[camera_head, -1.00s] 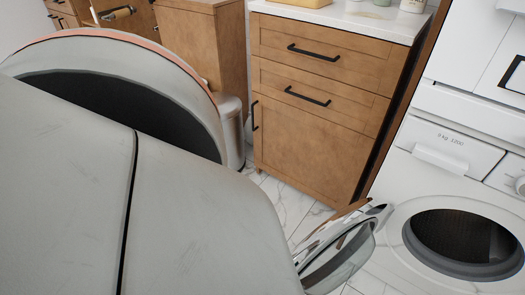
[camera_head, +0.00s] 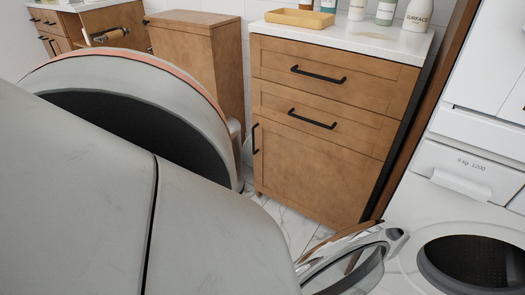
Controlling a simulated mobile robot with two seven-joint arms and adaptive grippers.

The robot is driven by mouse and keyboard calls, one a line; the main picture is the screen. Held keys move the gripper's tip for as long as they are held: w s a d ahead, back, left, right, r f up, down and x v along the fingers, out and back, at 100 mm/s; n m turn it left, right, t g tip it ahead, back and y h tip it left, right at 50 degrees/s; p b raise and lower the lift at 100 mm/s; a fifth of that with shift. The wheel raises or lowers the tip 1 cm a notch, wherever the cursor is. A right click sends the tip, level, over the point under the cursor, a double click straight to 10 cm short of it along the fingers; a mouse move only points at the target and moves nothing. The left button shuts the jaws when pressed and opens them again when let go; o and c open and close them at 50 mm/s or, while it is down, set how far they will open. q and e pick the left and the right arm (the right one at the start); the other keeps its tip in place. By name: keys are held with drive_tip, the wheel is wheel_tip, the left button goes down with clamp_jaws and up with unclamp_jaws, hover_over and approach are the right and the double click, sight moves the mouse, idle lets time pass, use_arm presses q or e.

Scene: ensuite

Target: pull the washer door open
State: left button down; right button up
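The white washer (camera_head: 425,208) stands at the lower right. Its round drum opening (camera_head: 475,262) is uncovered and shows a dark perforated drum. The washer door (camera_head: 352,272), with a chrome rim and clear glass, stands swung out to the left of the opening, seen nearly edge-on. Its lower part is cut off by the bottom of the picture. A big grey link of my arm fills the lower left and covers part of the area beside the door. Neither gripper shows, so contact with the door cannot be seen.
A wooden cabinet (camera_head: 315,165) with black handles and a white top (camera_head: 345,37) stands behind the door. Bottles and a yellow tray (camera_head: 300,18) are on it. A narrower wooden cabinet (camera_head: 197,55) is further left. A strip of marble floor (camera_head: 290,222) is free.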

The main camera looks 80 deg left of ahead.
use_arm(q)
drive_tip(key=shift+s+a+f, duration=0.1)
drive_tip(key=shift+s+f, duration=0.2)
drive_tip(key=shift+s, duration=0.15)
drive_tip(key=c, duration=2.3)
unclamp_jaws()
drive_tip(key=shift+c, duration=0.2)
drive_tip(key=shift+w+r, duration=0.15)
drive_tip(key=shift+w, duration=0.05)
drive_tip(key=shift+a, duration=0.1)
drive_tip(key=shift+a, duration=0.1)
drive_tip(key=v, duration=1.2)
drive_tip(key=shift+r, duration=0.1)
